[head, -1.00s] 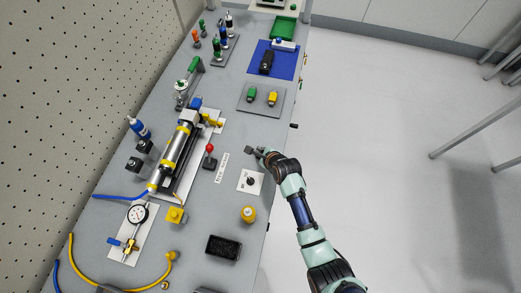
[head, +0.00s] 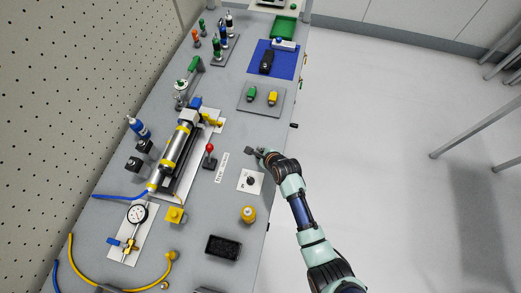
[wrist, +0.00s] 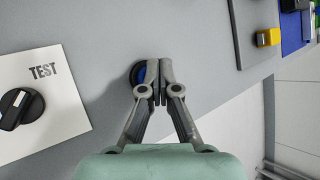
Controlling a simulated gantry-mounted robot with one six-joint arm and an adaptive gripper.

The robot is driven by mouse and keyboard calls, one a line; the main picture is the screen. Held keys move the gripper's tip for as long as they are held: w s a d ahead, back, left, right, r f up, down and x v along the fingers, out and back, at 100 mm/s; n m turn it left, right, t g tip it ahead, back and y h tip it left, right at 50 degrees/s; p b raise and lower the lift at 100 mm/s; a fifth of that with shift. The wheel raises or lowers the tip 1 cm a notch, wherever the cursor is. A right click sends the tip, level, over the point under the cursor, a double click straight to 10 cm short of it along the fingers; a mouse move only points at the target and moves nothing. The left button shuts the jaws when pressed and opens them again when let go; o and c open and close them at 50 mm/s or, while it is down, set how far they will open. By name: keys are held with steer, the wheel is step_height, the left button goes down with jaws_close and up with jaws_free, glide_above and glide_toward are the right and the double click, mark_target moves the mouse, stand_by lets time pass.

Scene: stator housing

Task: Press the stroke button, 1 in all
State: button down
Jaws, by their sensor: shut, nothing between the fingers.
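A round blue button in a dark ring (wrist: 140,74) shows in the wrist view, partly hidden behind my left finger. No wording on it is visible, so I cannot read whether it is the stroke button. My gripper (wrist: 157,66) is shut and empty, its fingertips together over the right side of this button. I cannot tell whether they touch it. In the head view my gripper (head: 251,151) is low over the bench near its right edge, and the button is hidden there.
A white TEST card (wrist: 50,110) with a black knob (wrist: 19,108) lies left of my gripper in the wrist view. In the head view, a red-topped lever (head: 210,150) and a lettered white strip (head: 222,167) are left of it. A yellow mushroom-like knob (head: 248,214) stands nearer the front.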

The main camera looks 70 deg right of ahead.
steer(key=shift+r+p, duration=0.85)
steer(key=shift+r, duration=0.05)
step_height(320, 180, up, 5)
steer(key=p, duration=0.5)
steer(key=shift+r, duration=0.1)
stand_by(0.4)
